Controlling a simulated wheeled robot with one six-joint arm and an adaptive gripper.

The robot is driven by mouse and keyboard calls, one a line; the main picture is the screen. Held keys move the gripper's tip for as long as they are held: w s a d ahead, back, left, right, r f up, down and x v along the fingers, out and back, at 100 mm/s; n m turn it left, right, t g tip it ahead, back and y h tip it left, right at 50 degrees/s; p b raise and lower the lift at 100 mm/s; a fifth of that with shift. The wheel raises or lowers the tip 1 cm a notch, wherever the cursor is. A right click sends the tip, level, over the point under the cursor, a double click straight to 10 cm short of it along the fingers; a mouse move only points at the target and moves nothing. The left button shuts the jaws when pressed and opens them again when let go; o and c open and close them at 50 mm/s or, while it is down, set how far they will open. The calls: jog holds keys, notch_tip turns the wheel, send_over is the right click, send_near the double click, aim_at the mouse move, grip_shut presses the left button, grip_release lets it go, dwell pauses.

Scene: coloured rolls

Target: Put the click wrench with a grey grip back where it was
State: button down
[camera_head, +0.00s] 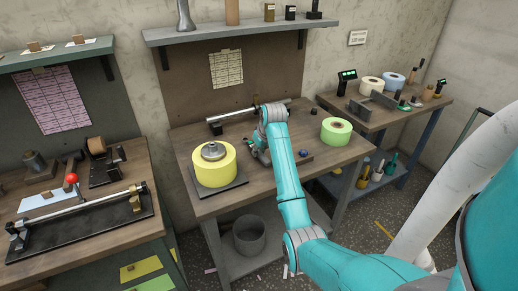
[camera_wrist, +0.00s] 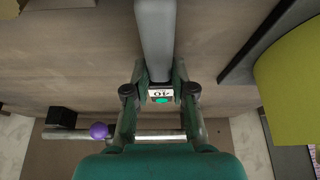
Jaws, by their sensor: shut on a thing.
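My gripper (camera_wrist: 160,95) is shut on the grey grip of the click wrench (camera_wrist: 155,40). In the wrist view the grip runs from between the fingers to the top edge. A small white label reading 40 and a green spot show between the fingers. In the head view my gripper (camera_head: 262,152) is low over the middle bench, right of the yellow roll, and largely covered by my arm. The wrench cannot be made out there. Whether it touches the bench top is unclear.
The yellow roll (camera_head: 214,168) stands on a dark plate (camera_head: 222,189) on the middle bench (camera_head: 185,146). A green roll (camera_head: 336,131) stands at the right. A bucket (camera_head: 249,236) is below.

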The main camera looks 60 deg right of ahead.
jog(key=shift+f, duration=0.55)
dwell(0.4)
jog(key=shift+c, duration=2)
grip_release()
jog(key=shift+v, duration=2.9)
